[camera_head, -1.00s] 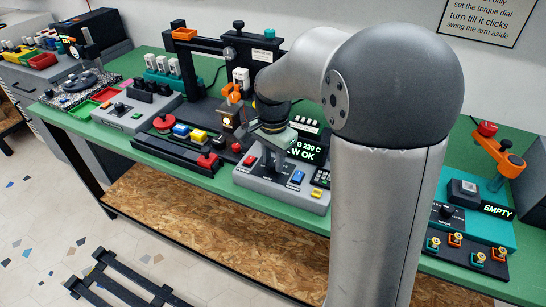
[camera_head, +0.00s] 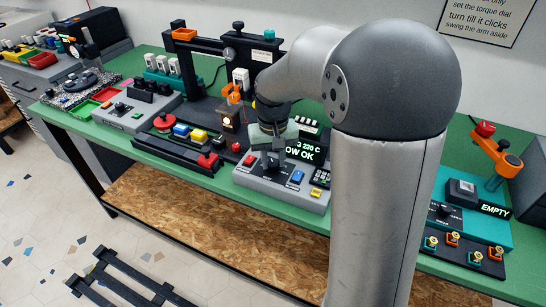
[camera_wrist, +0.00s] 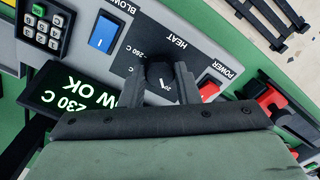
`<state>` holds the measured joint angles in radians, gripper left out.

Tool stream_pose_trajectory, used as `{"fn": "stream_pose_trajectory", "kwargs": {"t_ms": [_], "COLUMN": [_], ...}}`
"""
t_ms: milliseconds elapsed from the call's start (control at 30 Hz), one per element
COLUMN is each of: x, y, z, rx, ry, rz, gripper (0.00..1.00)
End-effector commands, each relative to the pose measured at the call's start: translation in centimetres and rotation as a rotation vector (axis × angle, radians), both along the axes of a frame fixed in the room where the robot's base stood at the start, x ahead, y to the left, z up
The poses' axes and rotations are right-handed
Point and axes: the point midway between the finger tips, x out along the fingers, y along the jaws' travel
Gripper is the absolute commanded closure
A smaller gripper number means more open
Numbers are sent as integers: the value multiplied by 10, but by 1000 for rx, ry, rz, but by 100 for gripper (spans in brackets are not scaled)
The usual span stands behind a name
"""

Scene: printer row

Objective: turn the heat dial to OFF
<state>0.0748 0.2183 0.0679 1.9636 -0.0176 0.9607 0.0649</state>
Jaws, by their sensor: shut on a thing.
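The grey heat console (camera_head: 262,181) stands on the green bench in the head view, partly behind my arm. In the wrist view the black heat dial (camera_wrist: 160,74) sits on a black plate marked HEAT (camera_wrist: 176,42) and "260 C", with a white pointer line on its face. My gripper (camera_wrist: 162,78) is shut on the dial, one finger on each side. In the head view my gripper (camera_head: 274,160) points down onto the console, and the dial is hidden there. The display (camera_wrist: 92,90) shows "230 C" and "OW OK", partly covered by my gripper.
On the same console are a blue BLOW switch (camera_wrist: 103,31), a red POWER switch (camera_wrist: 209,88) and a keypad (camera_wrist: 43,27). A lamp-like dark box (camera_head: 229,118) stands close to the left of my gripper. A red-knobbed black part (camera_wrist: 270,98) lies beside the console.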

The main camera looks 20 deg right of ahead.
Motion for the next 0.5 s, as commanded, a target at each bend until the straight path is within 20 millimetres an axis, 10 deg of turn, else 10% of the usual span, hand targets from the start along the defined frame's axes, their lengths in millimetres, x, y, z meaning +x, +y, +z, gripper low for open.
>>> {"fn": "stream_pose_trajectory", "kwargs": {"t_ms": [500], "x": [0], "y": [-1], "z": [1], "rx": [-1], "ry": [-2], "rz": [476], "gripper": [94]}}
